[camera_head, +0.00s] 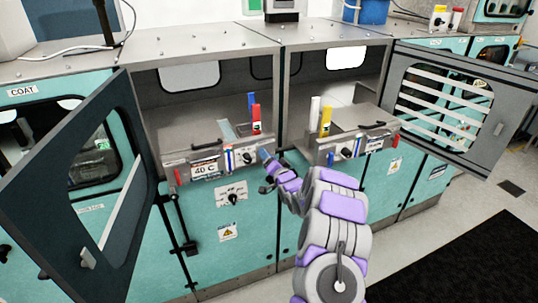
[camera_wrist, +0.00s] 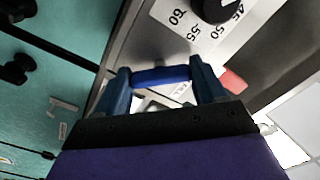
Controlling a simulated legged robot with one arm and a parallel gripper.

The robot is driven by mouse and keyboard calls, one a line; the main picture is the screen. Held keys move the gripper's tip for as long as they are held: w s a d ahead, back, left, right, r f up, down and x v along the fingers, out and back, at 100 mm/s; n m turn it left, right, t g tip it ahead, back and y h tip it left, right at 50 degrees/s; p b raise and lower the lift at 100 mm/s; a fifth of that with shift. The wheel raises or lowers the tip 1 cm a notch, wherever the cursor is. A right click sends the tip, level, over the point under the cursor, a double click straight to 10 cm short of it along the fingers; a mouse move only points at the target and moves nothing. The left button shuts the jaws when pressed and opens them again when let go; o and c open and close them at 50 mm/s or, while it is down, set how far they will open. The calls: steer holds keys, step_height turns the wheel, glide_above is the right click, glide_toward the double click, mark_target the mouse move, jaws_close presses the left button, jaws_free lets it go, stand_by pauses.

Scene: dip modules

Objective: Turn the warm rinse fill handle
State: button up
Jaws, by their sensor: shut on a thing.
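A blue handle (camera_head: 263,154) sits at the right end of the front panel (camera_head: 180,160) marked 40 C, on the left open module. In the wrist view the blue handle (camera_wrist: 162,76) spans crosswise between my two dark blue fingers. My gripper (camera_head: 268,161) is shut on this handle, and in the wrist view my gripper (camera_wrist: 161,82) touches it at both sides. The words of any label for the handle are not readable. A black dial knob (camera_wrist: 216,8) with numbers around it stands just above the handle.
The left module's dark door (camera_head: 70,175) hangs open at the left. The right module's slatted door (camera_head: 460,105) is open at the right. A second panel (camera_head: 335,150) lies right of my arm. A red piece (camera_wrist: 233,81) is close to my right finger.

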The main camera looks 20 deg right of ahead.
steer(key=shift+m+p, duration=1.2)
steer(key=shift+m, duration=3)
steer(key=shift+f, duration=0.1)
steer(key=o, duration=1)
steer(key=shift+d, duration=0.25)
steer(key=shift+o, duration=0.2)
steer(key=shift+s+a, duration=0.1)
steer(key=s, duration=1.7)
steer(key=shift+d, duration=0.45)
